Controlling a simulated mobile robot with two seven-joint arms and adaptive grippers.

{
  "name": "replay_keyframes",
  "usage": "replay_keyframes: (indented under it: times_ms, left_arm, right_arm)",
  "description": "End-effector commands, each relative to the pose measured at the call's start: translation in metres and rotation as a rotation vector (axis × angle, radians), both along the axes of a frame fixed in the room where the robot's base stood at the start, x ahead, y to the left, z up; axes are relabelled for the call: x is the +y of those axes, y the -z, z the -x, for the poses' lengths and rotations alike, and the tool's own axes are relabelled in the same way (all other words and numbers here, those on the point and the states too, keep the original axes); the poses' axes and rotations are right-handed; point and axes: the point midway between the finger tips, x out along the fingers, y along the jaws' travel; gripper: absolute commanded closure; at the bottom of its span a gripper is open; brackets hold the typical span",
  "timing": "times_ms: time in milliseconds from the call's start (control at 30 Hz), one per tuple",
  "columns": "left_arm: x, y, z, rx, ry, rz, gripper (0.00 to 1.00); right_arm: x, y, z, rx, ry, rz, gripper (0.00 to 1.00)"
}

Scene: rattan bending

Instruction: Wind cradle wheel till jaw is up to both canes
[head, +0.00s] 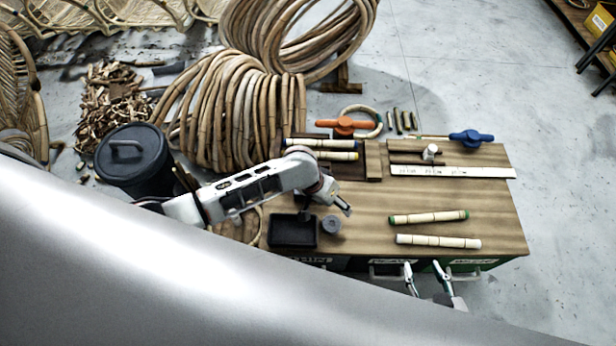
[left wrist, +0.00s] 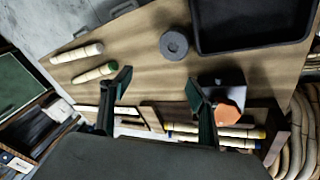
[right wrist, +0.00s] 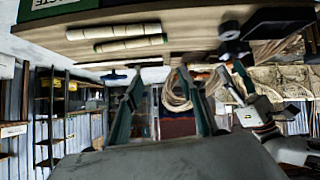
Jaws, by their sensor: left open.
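In the head view two canes with blue and yellow ends (head: 322,155) lie side by side at the table's back left, beside an upright wooden block (head: 373,160). Right of it is a brown wooden piece (head: 405,158) with a white knob (head: 431,151). My left gripper (head: 345,208) is open and empty above the table, near a grey disc (head: 331,226). My right gripper (head: 425,274) is open and empty at the front edge.
Two loose canes (head: 429,217) (head: 438,241) lie at the table's right front. A black tray (head: 292,246) stands at the front left. An orange-handled tool (head: 343,126), a blue-handled one (head: 471,137) and a white ruler (head: 452,171) lie at the back. The table's middle is clear.

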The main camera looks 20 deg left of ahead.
Motion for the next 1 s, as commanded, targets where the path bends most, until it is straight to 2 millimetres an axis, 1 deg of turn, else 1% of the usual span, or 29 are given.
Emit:
replay_keyframes:
  times_ms: [33, 200, 333, 400, 500, 567, 633, 833, 1000]
  left_arm:
    - [0.012, -0.004, -0.017, 0.027, -0.004, -0.047, 0.4]
    - [0.056, -0.019, -0.052, 0.131, -0.055, -0.194, 0.4]
    - [0.085, -0.035, -0.071, 0.174, -0.097, -0.277, 0.4]
    - [0.095, -0.041, -0.077, 0.188, -0.113, -0.305, 0.4]
    - [0.103, -0.044, -0.082, 0.199, -0.129, -0.327, 0.4]
    - [0.104, -0.041, -0.083, 0.203, -0.13, -0.332, 0.4]
    - [0.105, -0.033, -0.082, 0.206, -0.132, -0.334, 0.4]
    - [0.104, 0.001, -0.08, 0.21, -0.13, -0.333, 0.4]
    - [0.105, 0.023, -0.081, 0.208, -0.13, -0.332, 0.4]
  right_arm:
    - [-0.001, 0.002, 0.0, 0.0, 0.0, 0.001, 0.6]
    - [-0.004, 0.0, -0.004, -0.011, 0.002, 0.006, 0.6]
    - [-0.006, -0.001, -0.007, -0.018, 0.002, 0.012, 0.6]
    - [-0.007, -0.001, -0.008, -0.019, 0.001, 0.014, 0.6]
    - [-0.007, 0.001, -0.008, -0.018, 0.001, 0.015, 0.6]
    - [-0.007, 0.004, -0.007, -0.015, 0.001, 0.016, 0.6]
    - [-0.007, 0.01, -0.005, -0.009, -0.001, 0.018, 0.6]
    - [-0.007, 0.03, 0.003, 0.011, -0.008, 0.031, 0.6]
    - [-0.009, 0.032, 0.0, 0.004, -0.009, 0.04, 0.6]
